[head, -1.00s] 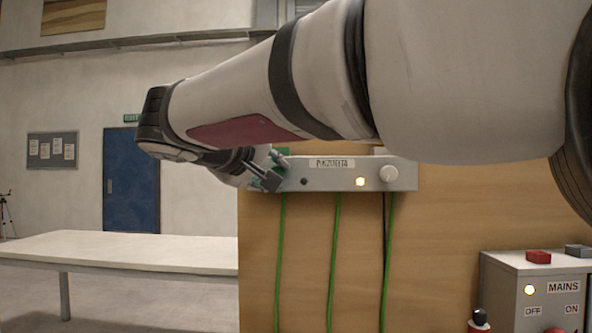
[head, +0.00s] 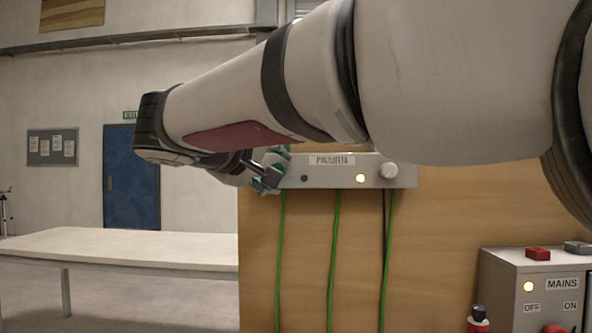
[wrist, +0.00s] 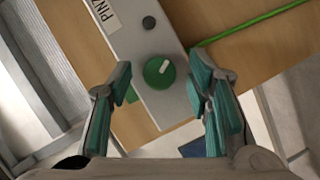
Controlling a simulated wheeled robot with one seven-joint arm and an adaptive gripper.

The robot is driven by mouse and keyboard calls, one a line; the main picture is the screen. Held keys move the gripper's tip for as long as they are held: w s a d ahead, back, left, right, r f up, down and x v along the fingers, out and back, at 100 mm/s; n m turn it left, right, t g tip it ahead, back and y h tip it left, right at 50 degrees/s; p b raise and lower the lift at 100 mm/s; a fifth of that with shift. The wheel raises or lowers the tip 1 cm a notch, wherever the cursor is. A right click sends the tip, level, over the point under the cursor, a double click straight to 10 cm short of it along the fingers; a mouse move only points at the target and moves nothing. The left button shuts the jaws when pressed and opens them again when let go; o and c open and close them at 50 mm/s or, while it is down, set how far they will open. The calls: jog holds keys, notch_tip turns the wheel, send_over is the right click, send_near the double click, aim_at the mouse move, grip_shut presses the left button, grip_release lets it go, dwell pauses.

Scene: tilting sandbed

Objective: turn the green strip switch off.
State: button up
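The green strip switch (wrist: 159,72) is a round green knob with a white pointer mark, on the end of a grey strip box (wrist: 150,45). The box also shows in the head view (head: 330,180), mounted on a wooden panel. My gripper (wrist: 162,80) is open in the wrist view, with one teal-padded finger on each side of the knob. The fingers appear apart from the knob. In the head view my gripper (head: 268,176) is at the left end of the box, where the green knob cannot be made out.
A MAINS box (head: 510,262) stands lower right. A white table (head: 130,245) is at left.

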jog(key=v, duration=1.2)
jog(key=shift+d, duration=0.1)
jog(key=s+d+f+m+g+p, duration=0.1)
jog(key=s+d+f+g+p, duration=0.15)
jog(key=d, duration=0.45)
jog(key=s+d+f+g+p, duration=0.1)
jog(key=s+d+f+g, duration=0.15)
jog(key=d, duration=0.55)
jog(key=s+d+f+m+g+p, duration=0.1)
jog(key=s+d+f+g+p, duration=0.1)
jog(key=d+f, duration=0.35)
jog(key=s+d+f+m+g+y+p, duration=0.1)
jog(key=s+d+f+m+y+p, duration=0.2)
jog(key=s, duration=0.7)
jog(key=s+d+f+m+g+y+p, duration=0.2)
jog(key=s+d+f+m+y, duration=0.1)
jog(key=s+d+f, duration=0.3)
jog(key=s+f, duration=0.2)
jog(key=s, duration=0.2)
jog(key=shift+f+p, duration=0.3)
jog(key=shift+p, duration=0.1)
jog(key=shift+d, duration=0.1)
